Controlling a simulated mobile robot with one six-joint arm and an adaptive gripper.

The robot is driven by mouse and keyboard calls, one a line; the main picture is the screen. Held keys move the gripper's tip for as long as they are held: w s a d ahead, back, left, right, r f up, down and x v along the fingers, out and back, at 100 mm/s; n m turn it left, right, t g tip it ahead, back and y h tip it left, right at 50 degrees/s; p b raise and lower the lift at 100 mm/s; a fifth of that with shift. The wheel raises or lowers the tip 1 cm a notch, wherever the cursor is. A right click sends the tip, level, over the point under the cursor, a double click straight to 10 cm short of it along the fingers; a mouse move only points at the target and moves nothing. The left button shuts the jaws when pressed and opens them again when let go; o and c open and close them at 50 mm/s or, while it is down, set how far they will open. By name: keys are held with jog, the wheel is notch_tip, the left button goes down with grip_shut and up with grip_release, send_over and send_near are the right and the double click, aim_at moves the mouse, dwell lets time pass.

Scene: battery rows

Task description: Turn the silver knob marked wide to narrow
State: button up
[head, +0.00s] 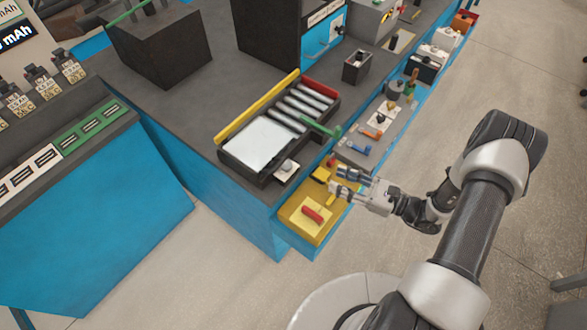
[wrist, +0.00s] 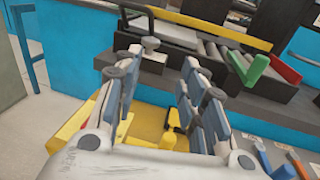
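The silver knob (head: 287,166) sits on a small white plate at the front corner of the roller conveyor unit. It also shows in the wrist view (wrist: 151,44), upper left of centre, beyond my fingers. The lettering on its plate is too small to read. My gripper (head: 338,181) is over the yellow station, to the right of the knob in the head view and apart from it. In the wrist view my gripper (wrist: 163,62) has its fingers spread, with nothing between them.
The yellow station (head: 297,229) carries a red handle (head: 313,214) below my gripper. A green lever (head: 321,128) juts from the conveyor near the knob. A yellow rail (head: 258,104) lines the conveyor's far side. Blue and orange levers stand on the bench to the right.

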aim_at(290, 168)
jog(key=shift+n+g+y, duration=0.4)
jog(key=shift+n+g, duration=0.1)
jog(key=shift+g, duration=0.2)
jog(key=x, duration=0.5)
jog(key=f+b+x, duration=0.1)
jog(key=x, duration=0.9)
jog(key=shift+a+f+b, duration=0.15)
jog(key=shift+a+b, duration=0.15)
jog(key=shift+a, duration=0.05)
jog(key=shift+c, duration=0.5)
jog(key=c, duration=0.7)
jog(key=shift+o, duration=0.2)
jog(key=shift+s+a+m+t+h+p, duration=0.1)
jog(key=shift+m+t+h+p, duration=0.25)
jog(key=shift+m+t, duration=0.3)
jog(key=shift+s+a+m+t+h+p, duration=0.1)
jog(key=shift+m+t+h+p, duration=0.25)
jog(key=shift+t, duration=0.5)
jog(key=shift+m+t+h, duration=1.3)
jog(key=shift+t, duration=0.2)
